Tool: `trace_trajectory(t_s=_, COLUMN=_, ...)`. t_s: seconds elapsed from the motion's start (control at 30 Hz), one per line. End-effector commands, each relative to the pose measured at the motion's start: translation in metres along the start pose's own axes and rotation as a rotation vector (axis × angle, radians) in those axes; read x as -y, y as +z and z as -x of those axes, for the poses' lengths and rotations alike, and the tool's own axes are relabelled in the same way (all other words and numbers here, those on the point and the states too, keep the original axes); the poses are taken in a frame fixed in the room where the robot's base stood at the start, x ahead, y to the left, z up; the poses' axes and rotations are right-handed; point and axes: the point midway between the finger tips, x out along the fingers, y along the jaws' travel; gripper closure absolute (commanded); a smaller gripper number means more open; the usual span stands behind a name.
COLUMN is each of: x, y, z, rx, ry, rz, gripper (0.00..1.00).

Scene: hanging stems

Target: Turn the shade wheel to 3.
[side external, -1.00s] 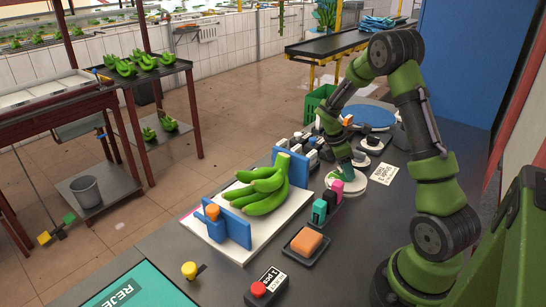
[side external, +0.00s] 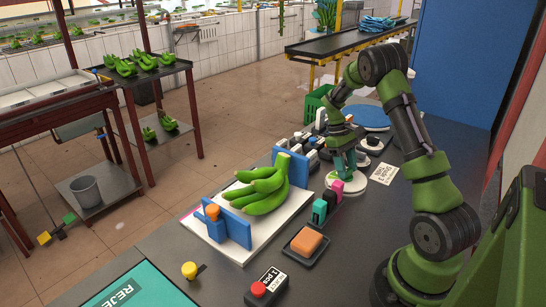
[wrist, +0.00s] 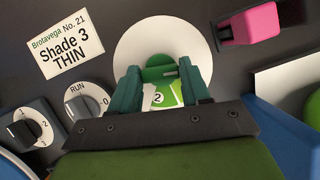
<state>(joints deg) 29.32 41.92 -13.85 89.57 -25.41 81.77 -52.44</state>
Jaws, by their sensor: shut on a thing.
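The shade wheel is a round white disc (wrist: 190,35) with a green raised grip in its middle. It also shows on the bench in the side external view (side external: 382,178). In the side external view my gripper (side external: 344,172) points down onto the disc. A card (wrist: 70,45) beside the wheel reads "Shade 3 THIN". The fingers and palm hide part of the wheel.
Two dark knobs, one numbered (wrist: 25,125) and one marked RUN (wrist: 85,100), sit left of the wheel in the wrist view. A pink-and-black block (wrist: 250,24) lies to the right. Green bananas (side external: 262,190) lie on a white board, near an orange sponge (side external: 306,241).

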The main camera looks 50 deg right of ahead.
Motion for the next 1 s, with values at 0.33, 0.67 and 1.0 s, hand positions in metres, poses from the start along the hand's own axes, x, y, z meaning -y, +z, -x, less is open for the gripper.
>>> trace_trajectory(t_s=0.33, x=-0.0018, y=0.0002, z=0.0005, rx=-0.001, ry=-0.128, rz=-0.304, gripper=0.84)
trace_trajectory(t_s=0.67, x=-0.0028, y=0.0008, z=0.0006, rx=-0.001, ry=-0.227, rz=-0.54, gripper=0.84)
trace_trajectory(t_s=1.0, x=-0.0036, y=0.0014, z=0.0004, rx=-0.001, ry=-0.279, rz=-0.667, gripper=0.84)
